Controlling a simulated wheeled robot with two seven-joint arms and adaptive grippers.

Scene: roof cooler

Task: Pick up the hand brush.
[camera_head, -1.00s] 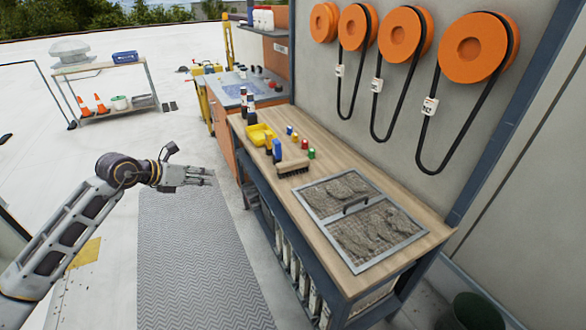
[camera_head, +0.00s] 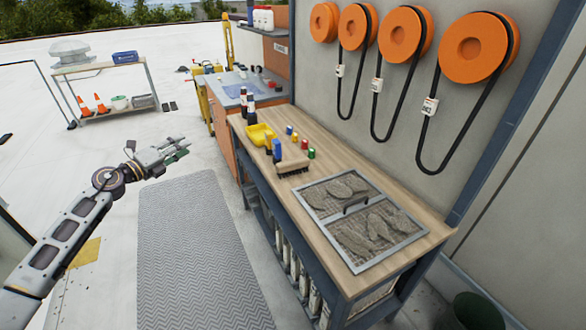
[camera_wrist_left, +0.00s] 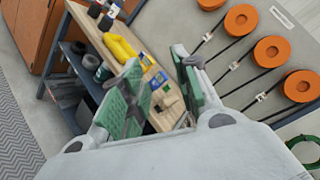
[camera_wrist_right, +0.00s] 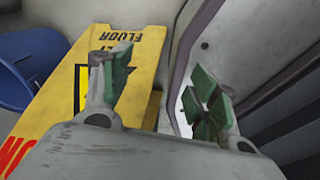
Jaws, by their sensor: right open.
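The hand brush (camera_head: 293,167) lies on the wooden top of the workbench (camera_head: 340,155), near its left front edge. In the left wrist view the brush is partly hidden between and behind my fingers. My left gripper (camera_head: 180,149) is open and empty, out over the floor to the left of the bench, well apart from the brush. My right gripper (camera_wrist_right: 165,90) is open and empty in its own wrist view, facing a yellow floor sign (camera_wrist_right: 105,75); the brush is not in that view.
A yellow dustpan (camera_head: 261,134) and several small coloured items lie beside the brush. Dark bottles (camera_head: 247,104) stand at the far end. A metal-framed tray (camera_head: 345,262) with a handle covers the near benchtop. A grey mat (camera_head: 195,260) and open floor lie left of the bench.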

